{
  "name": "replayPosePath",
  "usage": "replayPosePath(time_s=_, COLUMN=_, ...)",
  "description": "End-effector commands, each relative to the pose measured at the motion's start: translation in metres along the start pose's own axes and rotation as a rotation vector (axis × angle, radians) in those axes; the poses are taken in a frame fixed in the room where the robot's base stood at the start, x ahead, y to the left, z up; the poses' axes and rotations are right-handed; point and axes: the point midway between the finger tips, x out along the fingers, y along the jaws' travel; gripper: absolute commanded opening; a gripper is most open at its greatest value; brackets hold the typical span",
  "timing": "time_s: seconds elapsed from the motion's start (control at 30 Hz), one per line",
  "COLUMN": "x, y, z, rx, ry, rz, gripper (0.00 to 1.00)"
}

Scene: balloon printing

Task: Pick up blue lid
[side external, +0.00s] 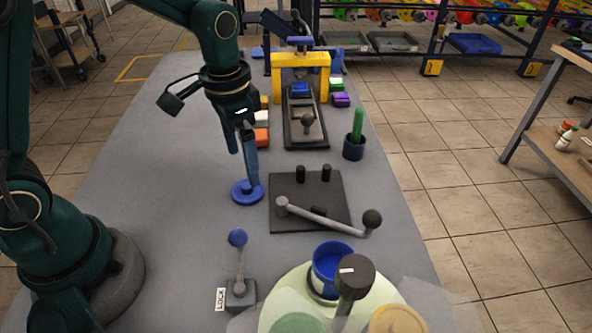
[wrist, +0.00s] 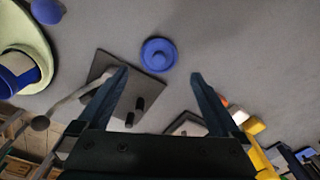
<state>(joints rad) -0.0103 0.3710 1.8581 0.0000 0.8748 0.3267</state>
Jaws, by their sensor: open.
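The blue lid (side external: 241,194) is a round disc with a raised knob, lying flat on the grey table left of the black plate. In the side view my gripper (side external: 253,184) points down at the lid, its fingers overlapping the lid's right part. In the wrist view the blue lid (wrist: 158,55) lies beyond my open gripper (wrist: 160,75), roughly centred between the two fingertips and slightly above their line. Nothing is between the fingers. Whether a fingertip touches the lid cannot be told.
A black plate (side external: 290,216) with a grey lever is just right of the lid. A blue-knobbed lever (side external: 238,262) stands in front. A blue cup (side external: 331,266) sits on a pale green round device (side external: 277,309). A yellow press (side external: 318,63) stands behind. The table's left is clear.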

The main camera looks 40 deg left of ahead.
Motion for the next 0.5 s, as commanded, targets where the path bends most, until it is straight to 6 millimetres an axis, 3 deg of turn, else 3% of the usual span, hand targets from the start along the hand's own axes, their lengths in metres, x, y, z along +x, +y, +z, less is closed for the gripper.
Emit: replayPosePath(time_s=0.5, x=0.056, y=0.002, z=0.007, rx=-0.002, ry=-0.039, rz=0.013, gripper=1.00)
